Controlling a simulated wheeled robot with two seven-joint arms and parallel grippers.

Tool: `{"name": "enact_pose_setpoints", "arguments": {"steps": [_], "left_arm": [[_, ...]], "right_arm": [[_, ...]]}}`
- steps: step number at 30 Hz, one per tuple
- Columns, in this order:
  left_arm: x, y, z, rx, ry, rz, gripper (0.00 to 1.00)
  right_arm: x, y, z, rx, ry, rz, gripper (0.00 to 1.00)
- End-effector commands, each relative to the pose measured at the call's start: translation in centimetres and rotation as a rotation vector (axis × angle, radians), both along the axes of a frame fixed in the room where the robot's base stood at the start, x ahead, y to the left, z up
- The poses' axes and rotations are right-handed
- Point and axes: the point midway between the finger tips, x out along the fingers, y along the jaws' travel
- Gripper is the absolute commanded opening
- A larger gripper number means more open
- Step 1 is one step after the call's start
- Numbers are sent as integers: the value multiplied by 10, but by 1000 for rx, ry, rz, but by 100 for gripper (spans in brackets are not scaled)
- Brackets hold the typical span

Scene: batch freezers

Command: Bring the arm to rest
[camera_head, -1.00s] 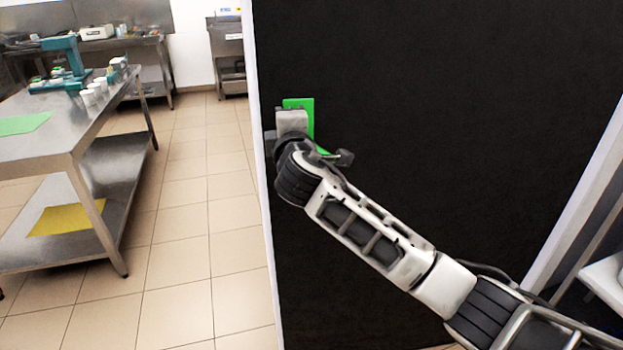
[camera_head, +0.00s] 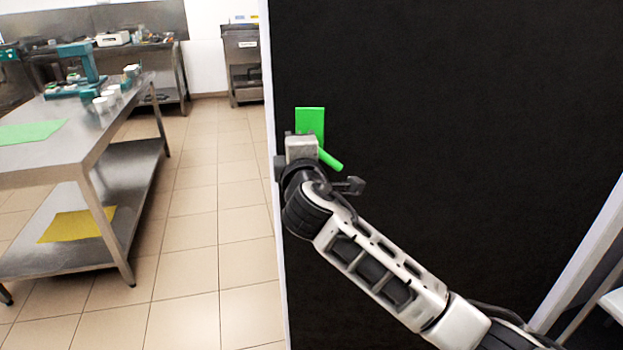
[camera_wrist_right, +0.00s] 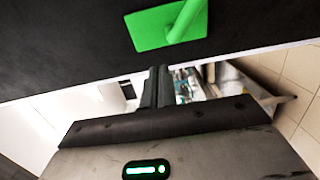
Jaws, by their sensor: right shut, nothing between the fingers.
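My right arm comes in from the lower right of the head view. Its gripper (camera_head: 301,150) is in front of the black door near its left edge, just below a green handle plate (camera_head: 309,120). The green lever (camera_head: 331,160) slants down to the right beside the gripper. In the right wrist view the two dark fingers (camera_wrist_right: 157,86) are together, with nothing between them. The green plate (camera_wrist_right: 145,32) and lever (camera_wrist_right: 187,18) are above the fingers there, with a visible gap. The fingertips are hidden in the head view. My left gripper is not in view.
The black door (camera_head: 450,110) fills the middle and right. A steel table (camera_head: 100,140) with a green mat (camera_head: 28,132), white cups and a teal device (camera_head: 85,72) stands at left. A yellow mat (camera_head: 76,225) lies on its lower shelf. Tiled floor (camera_head: 215,250) between is clear.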

Motion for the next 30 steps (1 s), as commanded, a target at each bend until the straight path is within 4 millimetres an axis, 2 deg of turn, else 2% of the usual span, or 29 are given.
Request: {"name": "enact_pose_setpoints", "arguments": {"steps": [3,9,16,18,20,23,26,27,30], "left_arm": [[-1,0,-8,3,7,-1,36],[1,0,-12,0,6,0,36],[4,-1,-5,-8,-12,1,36],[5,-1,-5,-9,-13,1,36],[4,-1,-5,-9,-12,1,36],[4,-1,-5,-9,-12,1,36],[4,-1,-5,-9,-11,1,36],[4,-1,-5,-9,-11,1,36],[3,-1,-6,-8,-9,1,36]], "right_arm": [[-30,3,-1,5,-1,3,0],[-71,6,-1,3,-1,2,0],[-95,8,-2,4,3,1,0],[-99,7,-11,27,26,7,0],[-102,4,-29,73,72,18,0],[-114,-4,-80,223,197,43,0],[-139,-17,-144,446,355,50,0],[-152,-23,-168,545,415,42,0],[-191,-42,-224,786,546,-6,0]]}}
